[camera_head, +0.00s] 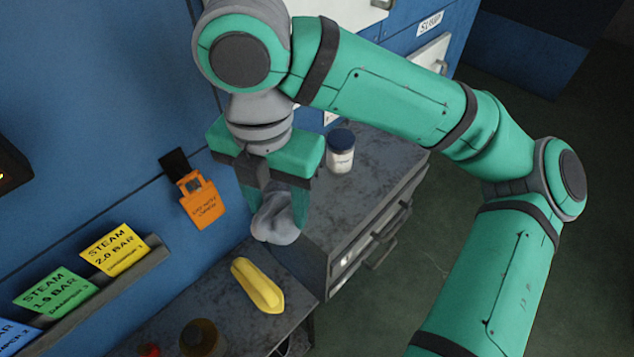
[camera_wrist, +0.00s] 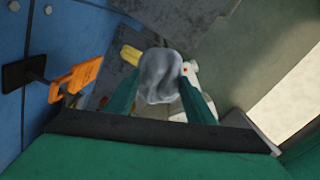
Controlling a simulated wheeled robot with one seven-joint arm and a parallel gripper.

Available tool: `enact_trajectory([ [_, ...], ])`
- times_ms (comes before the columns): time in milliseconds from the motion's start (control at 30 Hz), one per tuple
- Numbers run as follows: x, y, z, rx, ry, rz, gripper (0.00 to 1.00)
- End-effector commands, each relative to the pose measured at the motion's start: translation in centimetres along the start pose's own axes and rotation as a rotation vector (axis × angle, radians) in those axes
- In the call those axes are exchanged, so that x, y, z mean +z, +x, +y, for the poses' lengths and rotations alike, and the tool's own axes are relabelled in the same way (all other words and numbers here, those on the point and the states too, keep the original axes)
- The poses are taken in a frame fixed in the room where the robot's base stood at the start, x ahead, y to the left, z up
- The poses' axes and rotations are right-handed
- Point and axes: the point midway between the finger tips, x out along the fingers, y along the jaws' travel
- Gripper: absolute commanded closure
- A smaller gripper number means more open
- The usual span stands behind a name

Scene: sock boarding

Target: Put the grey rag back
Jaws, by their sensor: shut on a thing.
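The grey rag (camera_head: 276,220) is a crumpled bundle held in my gripper (camera_head: 277,200). My gripper points down and is shut on the rag, above the grey worktop. In the wrist view the rag (camera_wrist: 160,77) sits between the two green fingertips (camera_wrist: 160,95). The rag hangs in the air just behind and above a yellow object (camera_head: 257,285) lying on the lower worktop (camera_head: 215,295). The rag hides part of the worktop edge behind it.
A white jar with a dark lid (camera_head: 341,151) stands on the higher drawer cabinet top (camera_head: 375,150). An orange tag (camera_head: 199,200) hangs on the blue wall. Steam cards (camera_head: 113,249) stand in a wall ledge at left. A brown round thing (camera_head: 200,338) stands at the front.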

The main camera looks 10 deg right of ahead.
Motion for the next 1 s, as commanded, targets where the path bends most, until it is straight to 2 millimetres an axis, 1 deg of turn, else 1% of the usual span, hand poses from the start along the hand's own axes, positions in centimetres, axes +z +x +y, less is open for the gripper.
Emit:
enact_trajectory([
  [167,3.1,1.4,-0.7,0.0,0.012,0.004,0.72],
  [433,8.8,3.9,-1.6,-0.001,0.012,0.002,0.72],
  [500,9.7,5.2,-1.8,-0.002,0.011,0.003,0.72],
  [600,11.0,6.8,-1.9,-0.002,0.009,0.003,0.72],
  [700,11.9,8.0,-2.0,-0.001,0.006,0.002,0.72],
  [933,13.0,9.3,-2.0,0.0,0.003,0.001,0.72],
  [1000,13.6,10.1,-2.1,-0.002,0.004,0.002,0.72],
])
